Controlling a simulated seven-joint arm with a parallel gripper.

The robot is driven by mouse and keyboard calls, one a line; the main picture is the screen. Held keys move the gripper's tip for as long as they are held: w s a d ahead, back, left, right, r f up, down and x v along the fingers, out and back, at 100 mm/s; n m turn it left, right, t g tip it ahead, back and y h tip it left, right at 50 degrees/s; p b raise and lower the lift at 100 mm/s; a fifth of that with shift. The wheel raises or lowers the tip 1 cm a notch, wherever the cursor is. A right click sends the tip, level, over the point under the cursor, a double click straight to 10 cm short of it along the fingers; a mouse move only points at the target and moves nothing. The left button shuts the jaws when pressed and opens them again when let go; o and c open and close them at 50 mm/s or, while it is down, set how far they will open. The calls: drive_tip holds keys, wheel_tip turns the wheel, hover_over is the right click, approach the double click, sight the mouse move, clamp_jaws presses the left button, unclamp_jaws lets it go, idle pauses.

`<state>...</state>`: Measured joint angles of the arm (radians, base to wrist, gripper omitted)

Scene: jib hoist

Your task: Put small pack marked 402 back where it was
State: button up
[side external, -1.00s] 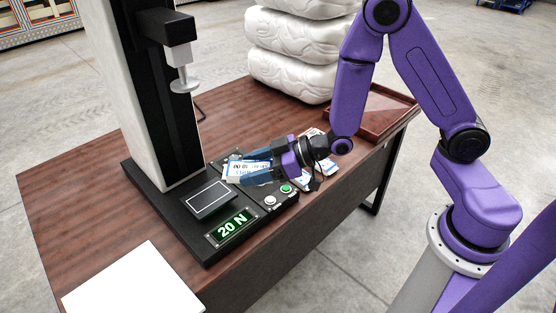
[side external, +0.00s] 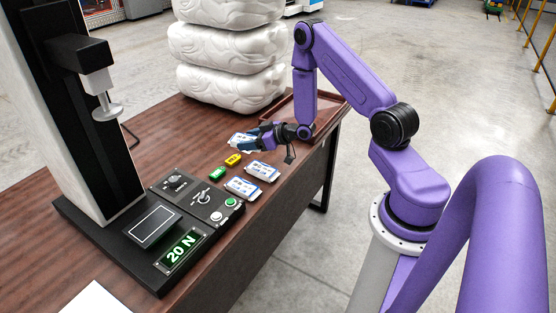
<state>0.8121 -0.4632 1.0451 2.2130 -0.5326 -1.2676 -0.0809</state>
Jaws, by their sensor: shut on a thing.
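My gripper (side external: 256,138) is shut on a small white-and-blue pack (side external: 239,141) at the back of the row of small items on the brown table. Its marking is too small to read, so I cannot tell from the print that it is 402. The fingers cover part of it, and I cannot tell whether it touches the table. Two similar white-and-blue packs lie flat nearer the front, one at the table's right side (side external: 262,170) and one beside the control panel (side external: 243,188). Their markings are unreadable too.
A yellow block (side external: 233,159) and a green block (side external: 217,173) lie close by the packs. A black test stand (side external: 118,255) with a 20 N display (side external: 180,250) stands left. A brown tray (side external: 328,113) and stacked white bales (side external: 228,88) are behind. A white sheet (side external: 95,299) lies at front.

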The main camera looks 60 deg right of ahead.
sight(280, 160)
drive_tip(key=s+d+f+m+h, duration=0.3)
drive_tip(key=s+d, duration=0.1)
drive_tip(key=d, duration=0.7)
drive_tip(key=shift+s+d+f, duration=0.1)
drive_tip(key=shift+d+f, duration=0.05)
drive_tip(key=shift+f, duration=2)
drive_tip(key=shift+s+d+f, duration=0.1)
drive_tip(key=shift+d+f, duration=0.05)
drive_tip(key=shift+f, duration=2)
drive_tip(key=shift+f, duration=0.1)
drive_tip(key=o, duration=1.2)
